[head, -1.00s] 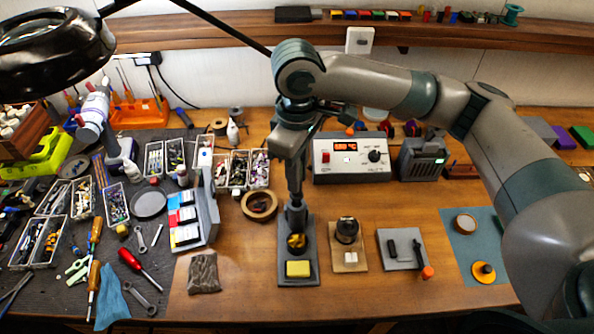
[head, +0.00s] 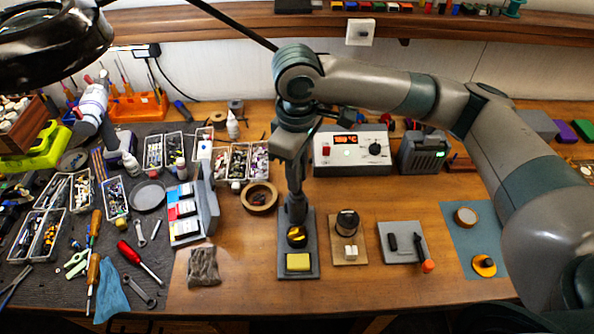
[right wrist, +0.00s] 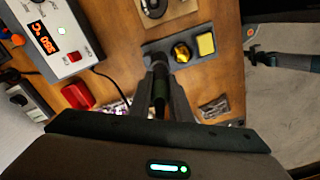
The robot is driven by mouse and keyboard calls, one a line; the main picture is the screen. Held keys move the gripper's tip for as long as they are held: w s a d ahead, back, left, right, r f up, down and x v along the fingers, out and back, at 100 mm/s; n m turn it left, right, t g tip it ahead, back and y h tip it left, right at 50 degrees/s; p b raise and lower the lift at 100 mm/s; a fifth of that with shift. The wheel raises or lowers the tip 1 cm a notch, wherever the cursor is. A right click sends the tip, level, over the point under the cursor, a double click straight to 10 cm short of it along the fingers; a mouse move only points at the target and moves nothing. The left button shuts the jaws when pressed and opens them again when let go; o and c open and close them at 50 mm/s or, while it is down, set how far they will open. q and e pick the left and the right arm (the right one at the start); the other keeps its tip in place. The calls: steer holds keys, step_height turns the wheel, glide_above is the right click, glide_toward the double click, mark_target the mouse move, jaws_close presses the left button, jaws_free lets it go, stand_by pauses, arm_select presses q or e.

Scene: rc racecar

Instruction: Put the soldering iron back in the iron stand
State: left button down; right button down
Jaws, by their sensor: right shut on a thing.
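The iron stand is a grey base (head: 313,266) with a yellow sponge (head: 298,262) and a brass coil (head: 297,236). It also shows in the right wrist view (right wrist: 220,60). My right gripper (head: 296,206) points down over the stand's far part, behind the coil. In the right wrist view my right gripper (right wrist: 161,88) is shut on the soldering iron (right wrist: 160,97), a dark, slim handle between the fingers. The iron's lower end meets the stand's holder in the picture; how deep it sits is hidden. A part of my left arm, apparently with its gripper (right wrist: 256,57), shows small at the right edge.
The soldering station (head: 350,150) stands behind the stand. A tape roll (head: 259,197) lies to the left, and a small wooden block holder (head: 348,250) stands close on the right. A grey pad (head: 402,242) with a tool lies farther right. Bare table is in front.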

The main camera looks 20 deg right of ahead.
steer(key=shift+f, duration=0.15)
steer(key=c, duration=1.2)
jaws_free()
steer(key=shift+o, duration=0.2)
steer(key=shift+r+p, duration=4.55)
steer(key=shift+p, duration=0.4)
